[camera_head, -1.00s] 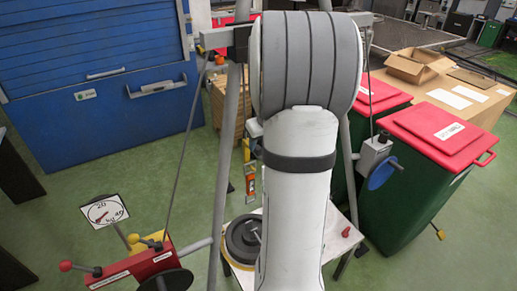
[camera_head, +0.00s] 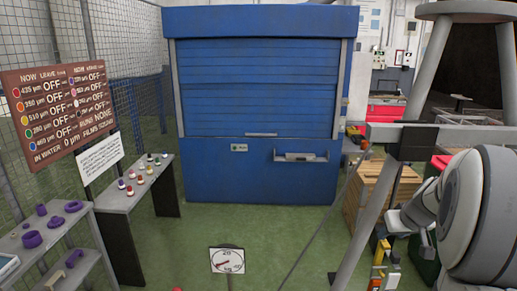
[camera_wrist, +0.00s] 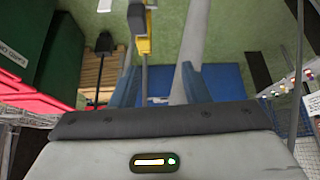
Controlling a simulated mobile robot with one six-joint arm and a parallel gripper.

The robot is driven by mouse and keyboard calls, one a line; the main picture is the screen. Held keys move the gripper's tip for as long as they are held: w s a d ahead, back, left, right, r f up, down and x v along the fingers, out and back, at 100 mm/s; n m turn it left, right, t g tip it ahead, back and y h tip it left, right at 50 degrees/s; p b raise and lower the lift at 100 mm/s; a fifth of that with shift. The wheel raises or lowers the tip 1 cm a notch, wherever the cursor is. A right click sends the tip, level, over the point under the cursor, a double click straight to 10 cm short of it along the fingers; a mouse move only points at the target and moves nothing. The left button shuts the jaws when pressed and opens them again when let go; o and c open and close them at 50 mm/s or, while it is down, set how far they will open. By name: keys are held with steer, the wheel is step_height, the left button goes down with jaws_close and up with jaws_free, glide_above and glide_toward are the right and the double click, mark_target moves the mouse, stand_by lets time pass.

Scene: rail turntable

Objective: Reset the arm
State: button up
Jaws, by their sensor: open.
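My gripper (camera_wrist: 152,78) shows in the wrist view as two blue fingers set apart beyond the dark front plate of its grey body. It is open, and I see nothing held between the fingers. A grey leg and a yellow item appear beyond them. In the head view, the white and grey links of my arm are bent at the right edge; the fingers cannot be made out there.
A grey tripod frame (camera_head: 385,190) stands close to my arm. A yellow tool (camera_head: 380,252) is beside it. A dial sign (camera_head: 227,260) is at the front. A blue shutter cabinet (camera_head: 255,165) stands behind; shelves (camera_head: 125,200) are left.

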steer(key=w+a+r+t, duration=0.1)
steer(key=w+a+r+t+h+b, duration=0.1)
steer(key=a+r, duration=0.1)
steer(key=w+a+r+t, duration=0.2)
steer(key=shift+r+n, duration=0.25)
steer(key=shift+n, duration=0.05)
steer(key=s+a+f+g+b, duration=0.3)
steer(key=s+a+f, duration=0.2)
steer(key=s+a, duration=0.5)
steer(key=s+a+f+g+y+b, duration=0.1)
steer(key=s+a+f+g+b, duration=0.2)
steer(key=s+a+f, duration=0.3)
steer(key=s+a, duration=0.4)
steer(key=s, duration=0.4)
steer(key=shift+s+a+f+g+y, duration=0.2)
steer(key=shift+s+g+y, duration=0.1)
steer(key=shift+g, duration=0.1)
